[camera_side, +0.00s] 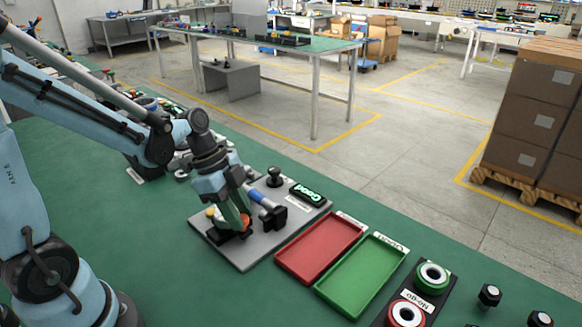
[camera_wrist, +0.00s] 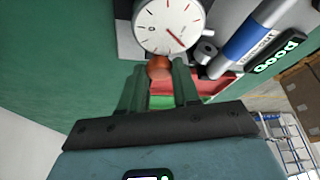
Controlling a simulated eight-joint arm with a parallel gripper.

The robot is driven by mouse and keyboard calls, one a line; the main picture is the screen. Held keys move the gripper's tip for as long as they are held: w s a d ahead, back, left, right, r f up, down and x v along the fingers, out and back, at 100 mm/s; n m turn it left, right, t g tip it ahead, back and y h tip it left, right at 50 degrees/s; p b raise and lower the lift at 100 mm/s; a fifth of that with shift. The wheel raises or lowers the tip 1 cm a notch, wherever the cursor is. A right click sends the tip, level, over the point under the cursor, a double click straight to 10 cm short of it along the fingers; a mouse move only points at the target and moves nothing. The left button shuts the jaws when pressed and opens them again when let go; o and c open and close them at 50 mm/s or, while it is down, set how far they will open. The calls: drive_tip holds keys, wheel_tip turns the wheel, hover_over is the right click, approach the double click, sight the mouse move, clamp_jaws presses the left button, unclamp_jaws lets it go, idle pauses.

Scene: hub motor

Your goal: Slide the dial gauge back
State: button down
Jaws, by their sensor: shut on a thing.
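The dial gauge (camera_wrist: 170,22) shows its round white face with a red needle at the top of the wrist view. In the side view the gauge is largely hidden by my gripper (camera_side: 240,219). An orange round knob (camera_wrist: 159,67) sits just below the dial face, between my green fingertips (camera_wrist: 160,72). My gripper is shut on this orange knob, low over the grey base plate (camera_side: 242,258). A blue and silver cylinder (camera_side: 260,197) lies beside the gripper, ending at a black block (camera_side: 275,216); it also shows right of the dial (camera_wrist: 245,42).
A lit green "Good" display (camera_side: 308,193) and a black knob (camera_side: 275,176) stand on the plate's far side. A red tray (camera_side: 280,254) and a green tray (camera_side: 322,286) lie to the right.

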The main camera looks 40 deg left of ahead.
sight(216, 218)
drive_tip(key=shift+s, duration=0.5)
drive_tip(key=c, duration=0.8)
unclamp_jaws()
drive_tip(key=shift+c, duration=0.2)
drive_tip(key=shift+r, duration=0.1)
drive_tip(key=v, duration=1.2)
drive_tip(key=shift+a, duration=0.1)
drive_tip(key=d+f+n+t+y, duration=0.3)
drive_tip(key=d+n+t+y, duration=0.1)
drive_tip(key=n, duration=0.9)
drive_tip(key=shift+d+f+n+t, duration=0.35)
drive_tip(key=shift+d+t, duration=0.25)
drive_tip(key=shift+t, duration=0.2)
